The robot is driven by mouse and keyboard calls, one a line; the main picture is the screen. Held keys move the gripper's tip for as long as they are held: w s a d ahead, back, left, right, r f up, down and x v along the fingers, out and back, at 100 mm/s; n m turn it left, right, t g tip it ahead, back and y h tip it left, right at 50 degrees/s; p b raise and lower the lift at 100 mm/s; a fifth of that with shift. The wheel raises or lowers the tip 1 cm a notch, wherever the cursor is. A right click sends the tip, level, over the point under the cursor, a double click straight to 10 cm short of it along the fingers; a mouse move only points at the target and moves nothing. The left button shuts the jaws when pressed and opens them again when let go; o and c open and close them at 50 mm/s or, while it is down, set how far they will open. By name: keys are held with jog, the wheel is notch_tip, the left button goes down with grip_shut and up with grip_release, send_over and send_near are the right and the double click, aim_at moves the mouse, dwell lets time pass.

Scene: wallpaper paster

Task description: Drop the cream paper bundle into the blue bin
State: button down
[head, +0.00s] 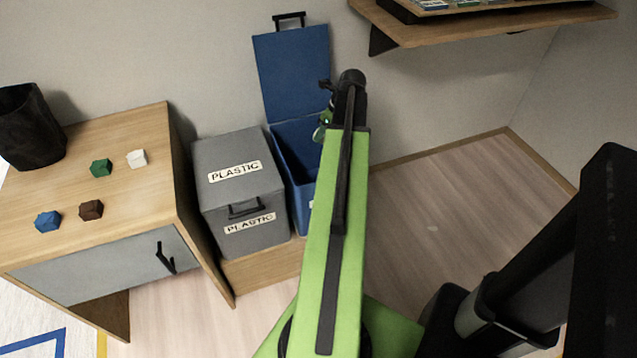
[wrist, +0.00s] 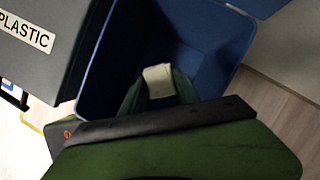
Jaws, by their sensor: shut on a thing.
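The cream paper bundle (wrist: 158,76) shows in the wrist view between the green fingertips of my gripper (wrist: 157,91), which is shut on it. Behind the bundle is the inside of the open blue bin (wrist: 101,70); I cannot tell how deep the bundle hangs relative to the rim. In the head view the blue bin (head: 290,158) stands with its lid (head: 292,72) raised against the wall. My arm covers the bin's right part there, and the bundle is not visible. My gripper (head: 323,122) shows only partly, above the bin.
A grey bin (head: 235,180) labelled PLASTIC, lid closed, stands left of the blue bin. A wooden cabinet (head: 120,130) at left carries a black container (head: 30,128) and several small coloured blocks (head: 101,168). A wall shelf (head: 480,22) is at upper right. Floor at right is clear.

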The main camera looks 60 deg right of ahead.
notch_tip(320, 180, down, 3)
jog(key=shift+f+b, duration=0.15)
jog(key=shift+b, duration=0.9)
jog(key=c, duration=0.8)
grip_release()
jog(key=p+v, duration=1.6)
jog(key=v, duration=0.1)
jog(key=shift+s+r, duration=0.1)
jog(key=shift+r, duration=0.25)
jog(key=shift+a, duration=0.1)
